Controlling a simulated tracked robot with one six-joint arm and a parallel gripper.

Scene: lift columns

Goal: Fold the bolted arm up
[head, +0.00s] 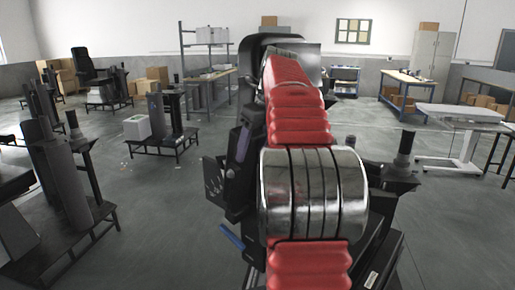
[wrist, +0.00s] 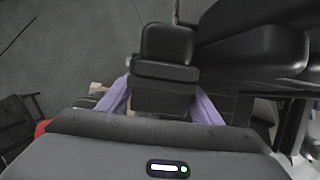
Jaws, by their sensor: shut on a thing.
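In the wrist view, the two pale purple fingers of my gripper (wrist: 162,98) lie on either side of a dark, blocky piece, which looks like the bolted arm (wrist: 165,72). The gripper is shut on it. The piece has a rounded, padded-looking far end and a narrower part between the fingers. Its bolts and hinge cannot be made out. In the head view, my own red and metal arm covers the middle and hides most of the grip. The dark lift column unit (head: 238,190) shows beside it on the left.
A long dark padded part (wrist: 255,52) lies close on the right in the wrist view. A blue lever (head: 232,238) sticks out low on the unit's left. Other column units (head: 165,115) stand left; a white table (head: 458,113) stands right. Open floor (head: 165,220) lies left.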

